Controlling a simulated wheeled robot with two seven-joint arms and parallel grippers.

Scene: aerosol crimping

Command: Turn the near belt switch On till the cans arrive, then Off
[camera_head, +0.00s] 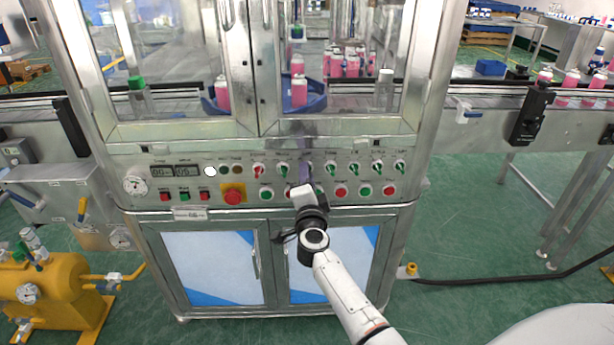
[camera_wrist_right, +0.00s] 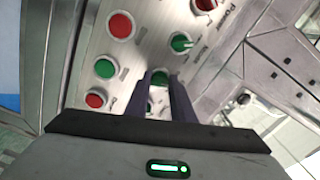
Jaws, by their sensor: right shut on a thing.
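The control panel (camera_head: 150,172) has a row of small switches along its top, among them a red-knobbed switch (camera_head: 257,170) and a green-knobbed switch (camera_head: 282,170). My right gripper (camera_head: 306,176) reaches up to this row and hides the switch there. In the right wrist view its fingers (camera_wrist_right: 160,92) are closed around a green switch knob (camera_wrist_right: 158,78). A neighbouring green switch (camera_wrist_right: 181,43) shows beside it. The label and setting of the held switch cannot be read. Pink cans (camera_head: 571,80) stand on the right belt (camera_head: 490,97). My left gripper is not in view.
Red and green push buttons (camera_head: 341,191) and a red emergency button (camera_head: 233,194) lie below the switches. More pink cans (camera_head: 299,92) show behind the machine's glass. Yellow equipment (camera_head: 55,290) stands at the lower left.

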